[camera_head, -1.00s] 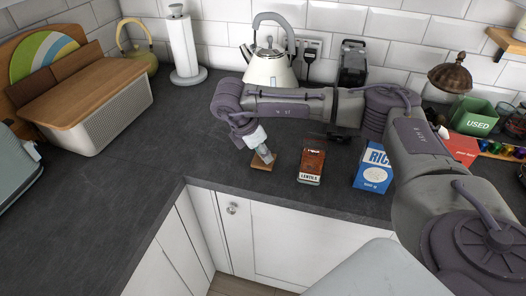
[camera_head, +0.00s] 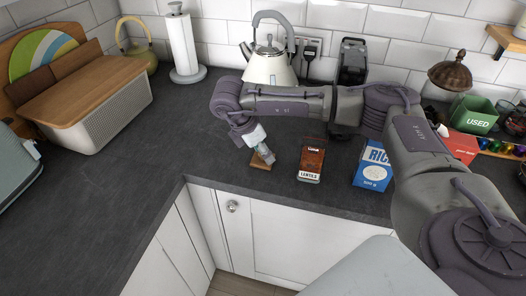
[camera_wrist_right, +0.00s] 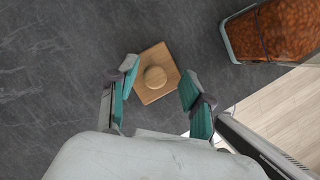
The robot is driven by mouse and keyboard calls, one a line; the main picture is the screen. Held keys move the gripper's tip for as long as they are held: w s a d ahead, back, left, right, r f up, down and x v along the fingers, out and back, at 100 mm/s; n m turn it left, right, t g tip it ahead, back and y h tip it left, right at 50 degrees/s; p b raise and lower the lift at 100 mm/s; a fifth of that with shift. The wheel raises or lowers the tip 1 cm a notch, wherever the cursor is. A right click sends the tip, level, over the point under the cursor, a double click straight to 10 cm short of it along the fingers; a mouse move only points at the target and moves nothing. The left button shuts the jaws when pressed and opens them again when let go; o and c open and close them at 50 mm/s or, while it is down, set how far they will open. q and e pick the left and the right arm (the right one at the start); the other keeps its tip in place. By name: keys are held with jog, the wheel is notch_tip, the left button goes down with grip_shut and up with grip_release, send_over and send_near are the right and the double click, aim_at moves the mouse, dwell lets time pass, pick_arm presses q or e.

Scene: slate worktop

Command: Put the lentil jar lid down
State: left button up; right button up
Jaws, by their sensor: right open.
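The lentil jar lid (camera_head: 259,163) is a square wooden lid lying on the slate worktop, left of the lentil jar. In the right wrist view the lid (camera_wrist_right: 154,78) shows its round knob facing up. My right gripper (camera_head: 266,155) is just over the lid. In the wrist view its teal fingers (camera_wrist_right: 158,84) are apart on either side of the lid, and the lid looks free of them. The lentil jar (camera_head: 311,163) stands open with orange lentils in it; part of it also shows in the wrist view (camera_wrist_right: 278,32). My left gripper is not in view.
A blue rice box (camera_head: 373,168) stands right of the jar. A cream kettle (camera_head: 270,66) is behind my right arm. A wooden-lidded bread bin (camera_head: 95,110) is at left. The worktop's front edge runs close to the lid and jar. Bare worktop lies left of the lid.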

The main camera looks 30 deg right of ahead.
jog(key=b+v, duration=0.1)
jog(key=v, duration=1)
jog(key=shift+a+r, duration=0.2)
